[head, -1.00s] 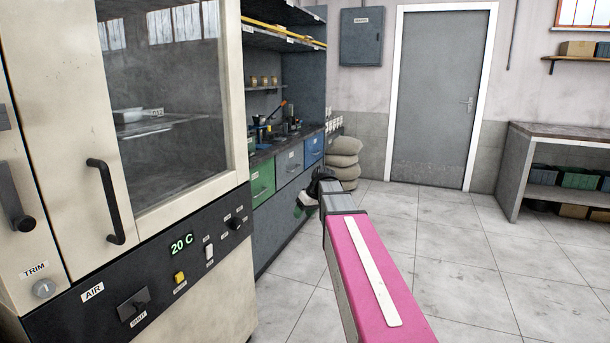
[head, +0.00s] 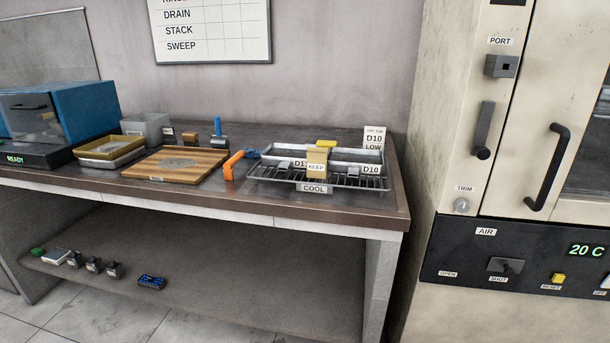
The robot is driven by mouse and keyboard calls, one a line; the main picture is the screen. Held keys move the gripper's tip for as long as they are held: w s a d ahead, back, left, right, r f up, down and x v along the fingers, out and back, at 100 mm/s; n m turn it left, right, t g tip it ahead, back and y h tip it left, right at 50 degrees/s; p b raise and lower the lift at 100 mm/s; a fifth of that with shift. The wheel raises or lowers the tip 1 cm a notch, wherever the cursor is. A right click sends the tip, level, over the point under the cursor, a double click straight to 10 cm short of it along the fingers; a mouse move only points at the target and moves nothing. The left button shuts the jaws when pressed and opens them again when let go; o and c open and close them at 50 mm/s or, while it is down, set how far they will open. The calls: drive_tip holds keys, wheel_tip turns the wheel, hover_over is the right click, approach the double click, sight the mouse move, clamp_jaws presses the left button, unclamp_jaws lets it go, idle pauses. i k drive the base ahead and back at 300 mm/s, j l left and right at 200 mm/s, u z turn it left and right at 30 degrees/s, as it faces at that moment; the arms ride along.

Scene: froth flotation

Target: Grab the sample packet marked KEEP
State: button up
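The sample packet marked KEEP (head: 317,158) is a small tan packet with a white label. It shows in the head view at the right end of the bench, at the front of metal trays (head: 352,157) on a wire rack (head: 264,179) labelled COOL. I cannot tell whether it leans on the trays or hangs over the rim. The tray tags read D10 and what looks like D11, partly hidden by the packet. My gripper is not in view.
The bench (head: 258,207) has a wooden board (head: 140,172), an orange-handled tool (head: 231,166), stacked trays (head: 106,146) and a blue box (head: 50,109). A yellow item (head: 326,143) and a D10 LOW card (head: 374,138) stand behind the rack. A cream cabinet (head: 447,120) is close on the right.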

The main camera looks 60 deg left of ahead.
sight(316, 158)
drive_tip(key=u, duration=1.95)
